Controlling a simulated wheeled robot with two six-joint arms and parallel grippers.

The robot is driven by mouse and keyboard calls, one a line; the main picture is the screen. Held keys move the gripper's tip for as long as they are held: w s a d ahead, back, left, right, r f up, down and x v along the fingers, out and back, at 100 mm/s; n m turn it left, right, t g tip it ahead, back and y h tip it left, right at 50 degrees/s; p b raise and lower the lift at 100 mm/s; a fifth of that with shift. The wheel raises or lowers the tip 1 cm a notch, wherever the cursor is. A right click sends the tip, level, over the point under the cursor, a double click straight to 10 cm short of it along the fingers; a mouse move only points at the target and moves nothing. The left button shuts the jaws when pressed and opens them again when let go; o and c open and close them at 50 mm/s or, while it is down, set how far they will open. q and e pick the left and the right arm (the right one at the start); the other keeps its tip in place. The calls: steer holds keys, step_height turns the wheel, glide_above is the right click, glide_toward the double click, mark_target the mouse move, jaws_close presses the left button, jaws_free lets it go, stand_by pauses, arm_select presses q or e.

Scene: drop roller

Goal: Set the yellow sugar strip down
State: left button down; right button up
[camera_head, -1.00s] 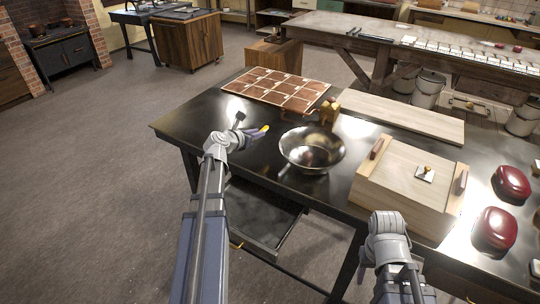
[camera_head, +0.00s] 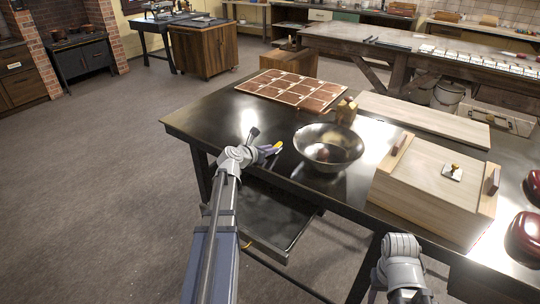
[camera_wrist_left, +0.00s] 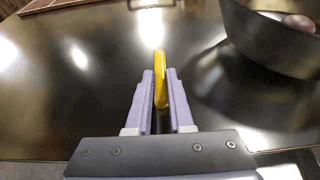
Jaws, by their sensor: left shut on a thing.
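The yellow sugar strip (camera_wrist_left: 161,77) is held between the two purple fingers of my left gripper (camera_wrist_left: 159,95) and sticks out past their tips. In the head view the strip (camera_head: 278,146) shows as a small yellow tip at my left gripper (camera_head: 270,151), over the dark table near its front left part. I cannot tell whether the strip touches the table. My right gripper (camera_head: 405,296) is at the bottom of the head view, in front of the table; its fingers are not clearly visible.
A metal bowl (camera_head: 328,147) stands just right of my left gripper. A brown sectioned tray (camera_head: 290,91) lies behind, with a small brass-coloured block (camera_head: 346,111) beside it. A wooden box (camera_head: 430,190) and a pale board (camera_head: 424,121) are right. The dark table (camera_head: 205,118) is bare at left.

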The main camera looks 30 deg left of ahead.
arm_select(q)
steer(key=shift+r, duration=0.1)
steer(key=shift+f, duration=0.25)
steer(key=c, duration=0.8)
jaws_free()
steer(key=shift+r, duration=0.1)
steer(key=shift+r, duration=0.1)
steer(key=p+v, duration=0.4)
steer(key=v, duration=0.8)
steer(key=shift+p, duration=0.4)
